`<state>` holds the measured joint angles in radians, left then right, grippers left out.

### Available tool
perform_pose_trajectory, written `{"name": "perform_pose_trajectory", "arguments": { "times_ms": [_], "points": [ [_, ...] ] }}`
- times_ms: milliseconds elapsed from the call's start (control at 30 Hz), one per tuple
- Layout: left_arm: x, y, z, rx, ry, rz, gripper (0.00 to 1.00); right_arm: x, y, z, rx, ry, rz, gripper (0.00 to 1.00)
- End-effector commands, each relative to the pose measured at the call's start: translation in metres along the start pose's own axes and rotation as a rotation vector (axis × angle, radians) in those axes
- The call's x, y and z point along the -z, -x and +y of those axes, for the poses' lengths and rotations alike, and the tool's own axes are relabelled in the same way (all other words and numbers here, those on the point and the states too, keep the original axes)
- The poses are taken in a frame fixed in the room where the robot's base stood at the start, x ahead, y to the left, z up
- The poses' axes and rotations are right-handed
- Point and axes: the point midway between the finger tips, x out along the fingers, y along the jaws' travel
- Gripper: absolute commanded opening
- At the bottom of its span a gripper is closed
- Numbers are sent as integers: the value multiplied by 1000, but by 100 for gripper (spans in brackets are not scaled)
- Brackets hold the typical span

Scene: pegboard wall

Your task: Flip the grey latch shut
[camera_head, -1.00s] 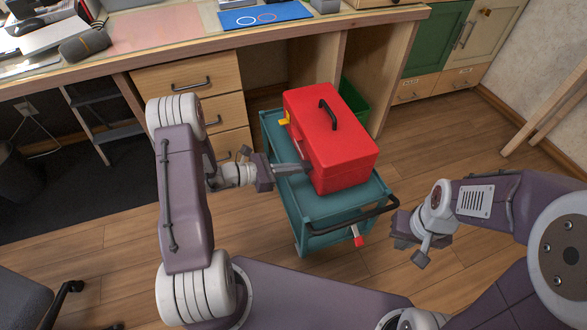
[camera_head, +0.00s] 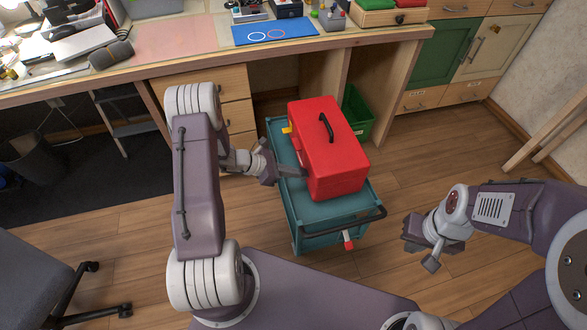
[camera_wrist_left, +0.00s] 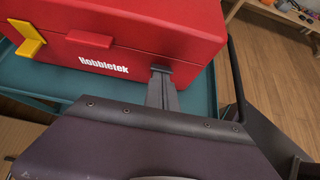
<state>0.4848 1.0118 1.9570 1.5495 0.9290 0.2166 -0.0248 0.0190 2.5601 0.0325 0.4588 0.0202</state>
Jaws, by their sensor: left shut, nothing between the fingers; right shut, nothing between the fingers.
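The red toolbox (camera_head: 338,160) stands on a teal cart, lid down, its front facing left in the head view. It also fills the top of the left wrist view (camera_wrist_left: 185,25). In that view a dark grey piece at the box's right front, apparently the grey latch (camera_wrist_left: 161,69), meets my left fingertips (camera_wrist_left: 161,84). My fingers partly hide it, and I cannot tell its exact angle. My left gripper (camera_head: 303,172) is shut and empty, its tip at the box front. A yellow latch (camera_wrist_left: 27,38) juts out at the front's left. My right gripper (camera_head: 420,247) is shut and empty, right of the cart.
The cart (camera_head: 322,212) has a black push handle (camera_head: 345,226) on its near side. A wooden desk (camera_head: 180,62) stands behind it. A green bin (camera_head: 357,115) sits behind the box. Open floor lies right of the cart.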

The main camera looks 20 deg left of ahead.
Motion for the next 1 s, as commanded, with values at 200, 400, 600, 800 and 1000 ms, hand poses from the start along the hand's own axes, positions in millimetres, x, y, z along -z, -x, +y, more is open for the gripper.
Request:
{"name": "perform_pose_trajectory", "arguments": {
  "times_ms": [200,400,600,800,1000],
  "points": [
    [-22,7,-1,3,-5,206,0,5,52,-1,0,0,0,0],
    [-34,7,-2,6,-3,393,0,10,97,-2,0,0,0,0],
    [-26,-1,0,-1,1,461,0,10,100,-2,0,0,0,0],
    [-27,0,0,-1,1,458,0,10,101,-2,0,0,0,0],
    [-36,6,0,-1,1,457,0,11,109,-2,0,0,0,0]
  ]
}}
